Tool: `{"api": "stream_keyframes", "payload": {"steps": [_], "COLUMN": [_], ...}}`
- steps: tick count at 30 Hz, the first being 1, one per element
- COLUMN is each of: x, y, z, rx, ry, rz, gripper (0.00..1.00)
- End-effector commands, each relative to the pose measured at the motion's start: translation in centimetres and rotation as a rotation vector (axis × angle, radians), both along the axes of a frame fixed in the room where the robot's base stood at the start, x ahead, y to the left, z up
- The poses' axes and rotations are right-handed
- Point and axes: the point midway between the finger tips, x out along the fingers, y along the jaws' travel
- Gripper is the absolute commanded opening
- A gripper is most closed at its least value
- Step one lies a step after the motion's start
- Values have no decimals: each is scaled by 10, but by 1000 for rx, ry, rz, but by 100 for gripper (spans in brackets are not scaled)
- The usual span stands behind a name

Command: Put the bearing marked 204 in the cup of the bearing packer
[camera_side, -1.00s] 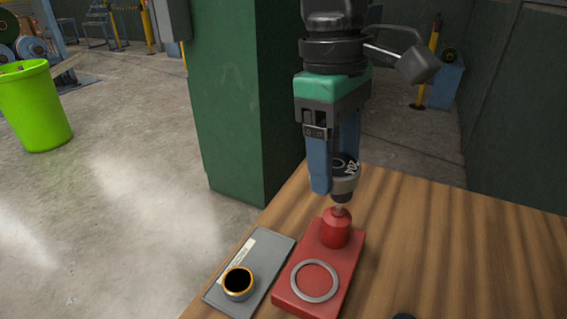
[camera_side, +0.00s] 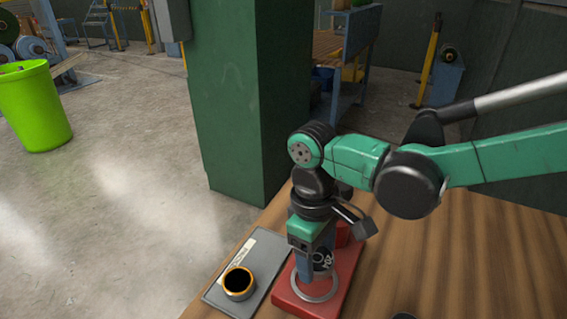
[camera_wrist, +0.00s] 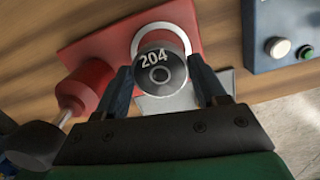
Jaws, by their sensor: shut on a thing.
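The bearing marked 204 (camera_side: 322,262) is a dark round piece with white digits. It also shows in the wrist view (camera_wrist: 160,72), held between both fingers. My gripper (camera_side: 314,268) is shut on it and points down over the front part of the red bearing packer (camera_side: 285,295). The packer's pale ring-shaped cup (camera_side: 316,292) lies just below the bearing in the side view. In the wrist view the bearing covers the near part of the ring (camera_wrist: 146,34). Whether the bearing touches the cup is hidden.
A grey plate (camera_side: 218,295) with a gold-rimmed black cup-like piece (camera_side: 239,283) lies left of the packer. The packer's red cylinder (camera_wrist: 82,88) stands at the left in the wrist view. A blue box (camera_wrist: 262,45) with buttons is at the right there.

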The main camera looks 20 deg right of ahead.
Motion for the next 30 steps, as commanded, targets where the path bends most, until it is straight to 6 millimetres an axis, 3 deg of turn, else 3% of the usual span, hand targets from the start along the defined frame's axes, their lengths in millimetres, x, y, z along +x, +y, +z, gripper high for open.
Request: {"api": "stream_keyframes", "payload": {"steps": [7, 19, 20, 21, 23, 30], "x": [0, 0, 0, 0, 0, 0], "y": [0, 0, 0, 0, 0, 0], "z": [-32, -38, -38, -38, -38, -30], "rx": [0, 0, 0, 0, 0, -1], "ry": [0, 0, 0, 0, 0, -1], "rz": [0, 0, 0, 0, 0, -1], "gripper": [0, 0, 67, 78, 96, 96]}}
